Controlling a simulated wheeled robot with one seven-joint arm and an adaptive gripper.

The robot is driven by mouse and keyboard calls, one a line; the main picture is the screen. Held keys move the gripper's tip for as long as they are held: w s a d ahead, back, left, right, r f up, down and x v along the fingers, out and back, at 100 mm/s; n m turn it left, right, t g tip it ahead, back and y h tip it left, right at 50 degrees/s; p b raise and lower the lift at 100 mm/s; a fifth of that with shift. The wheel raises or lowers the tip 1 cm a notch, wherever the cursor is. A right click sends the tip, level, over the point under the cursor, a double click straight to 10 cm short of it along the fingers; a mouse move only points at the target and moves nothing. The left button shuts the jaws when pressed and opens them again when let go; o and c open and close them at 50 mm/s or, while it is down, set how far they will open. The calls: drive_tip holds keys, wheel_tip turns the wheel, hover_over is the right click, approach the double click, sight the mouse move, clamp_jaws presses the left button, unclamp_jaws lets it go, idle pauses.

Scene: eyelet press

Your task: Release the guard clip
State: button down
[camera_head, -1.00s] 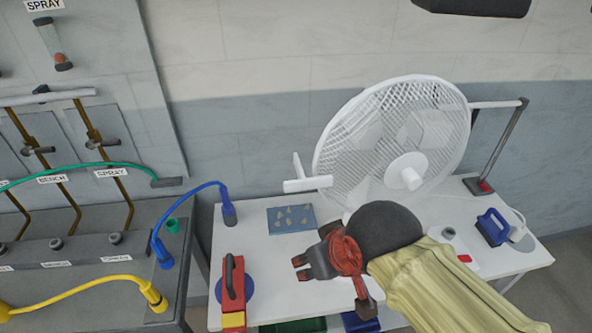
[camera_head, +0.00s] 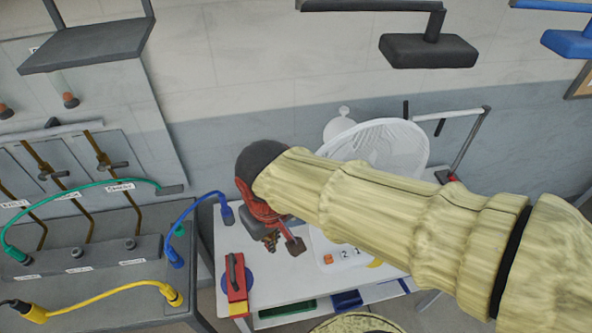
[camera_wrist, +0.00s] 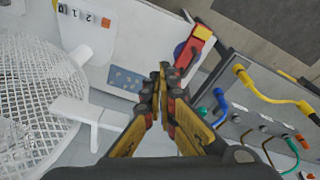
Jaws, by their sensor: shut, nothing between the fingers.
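A white fan with a mesh guard (camera_head: 398,145) stands at the back of the white table, largely hidden behind my arm. Its mesh (camera_wrist: 30,85) fills the left of the wrist view. A white bar with a cross-piece (camera_wrist: 88,111) sticks out beside the mesh; I cannot tell whether it is the guard clip. No part is clearly identifiable as the clip. My gripper (camera_wrist: 166,76) is shut and empty, its fingertips together, apart from the bar and to its right in the wrist view. In the head view my gripper (camera_head: 270,240) is left of the fan, over the table.
The white table (camera_head: 292,285) holds a red block with a dark handle (camera_head: 236,280), a numbered white board (camera_head: 337,250) and a blue pad with small pieces (camera_wrist: 127,80). At left is a grey bench with yellow (camera_head: 100,294), blue and green hoses. Dark shelves hang above.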

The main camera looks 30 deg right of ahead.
drive_tip(key=w+d+r+m+g+h+p, duration=0.1)
drive_tip(key=r+m+p, duration=0.4)
drive_tip(key=m, duration=0.6)
drive_tip(key=w+d+r+m+g+h+p, duration=0.1)
drive_tip(key=w+r+m+h+p, duration=0.3)
drive_tip(key=r+m, duration=0.5)
drive_tip(key=shift+w+r+m+g+h+p, duration=0.35)
drive_tip(key=shift+m+g+h+p, duration=0.55)
drive_tip(key=shift+m+h+p, duration=0.3)
drive_tip(key=shift+d, duration=0.1)
drive_tip(key=p+x, duration=0.1)
drive_tip(key=x, duration=0.9)
